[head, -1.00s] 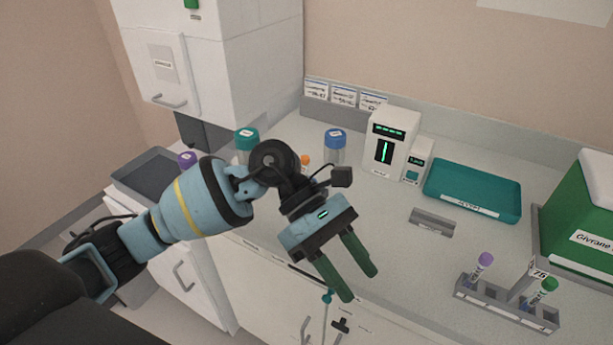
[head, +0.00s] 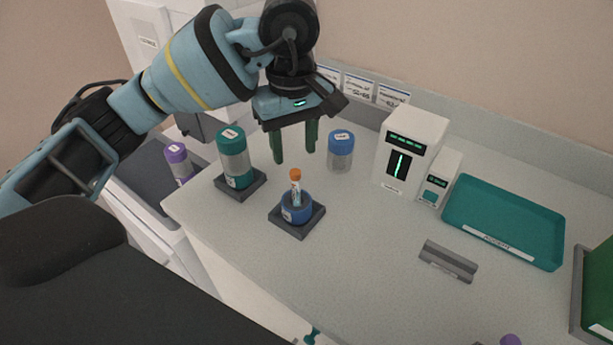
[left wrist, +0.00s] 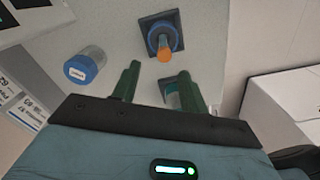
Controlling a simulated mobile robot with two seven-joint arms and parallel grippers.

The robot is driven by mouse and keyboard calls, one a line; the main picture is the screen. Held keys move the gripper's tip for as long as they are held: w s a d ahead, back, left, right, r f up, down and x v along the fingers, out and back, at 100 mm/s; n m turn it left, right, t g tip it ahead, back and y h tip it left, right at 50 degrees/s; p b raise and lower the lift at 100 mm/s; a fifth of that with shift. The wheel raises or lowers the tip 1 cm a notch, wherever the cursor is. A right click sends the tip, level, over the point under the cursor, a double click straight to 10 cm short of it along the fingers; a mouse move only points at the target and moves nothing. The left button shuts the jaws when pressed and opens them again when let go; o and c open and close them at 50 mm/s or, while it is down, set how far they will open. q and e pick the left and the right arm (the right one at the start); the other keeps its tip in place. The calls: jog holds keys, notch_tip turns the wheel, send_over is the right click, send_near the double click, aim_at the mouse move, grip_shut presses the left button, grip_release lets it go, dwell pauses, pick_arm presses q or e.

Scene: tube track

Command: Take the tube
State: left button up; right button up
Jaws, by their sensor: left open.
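The tube (head: 295,187) has an orange cap and stands upright in a round blue holder (head: 296,208) on a dark square base, near the front of the bench. In the left wrist view the tube's orange cap (left wrist: 164,55) shows beyond the fingertips, above the middle. My left gripper (head: 295,158) is open and empty, its green fingers pointing down, behind and above the tube, apart from it. The left wrist view shows both fingers (left wrist: 160,70) spread. My right gripper is not in view.
A teal-capped jar (head: 234,160) stands left of the tube, a blue-capped jar (head: 340,150) behind it. A purple-capped jar (head: 178,160) is far left. A white device (head: 410,150), teal tray (head: 503,222) and grey block (head: 448,262) are right. Bench between is clear.

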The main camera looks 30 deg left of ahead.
aim_at(295, 171)
pick_arm(q)
jog(key=shift+s, duration=0.15)
jog(key=shift+s+f, duration=0.2)
jog(key=shift+f, duration=0.5)
jog(key=shift+w+f, duration=0.1)
jog(key=shift+f, duration=0.5)
jog(key=shift+d+f, duration=0.1)
jog(key=shift+f, duration=0.15)
jog(key=f, duration=0.2)
jog(key=f+p, duration=0.1)
jog(key=f, duration=0.1)
jog(key=shift+s+d+f, duration=0.1)
jog(key=shift+s+f, duration=0.1)
jog(key=shift+f, duration=0.1)
jog(key=shift+c, duration=0.5)
jog(key=c, duration=0.7)
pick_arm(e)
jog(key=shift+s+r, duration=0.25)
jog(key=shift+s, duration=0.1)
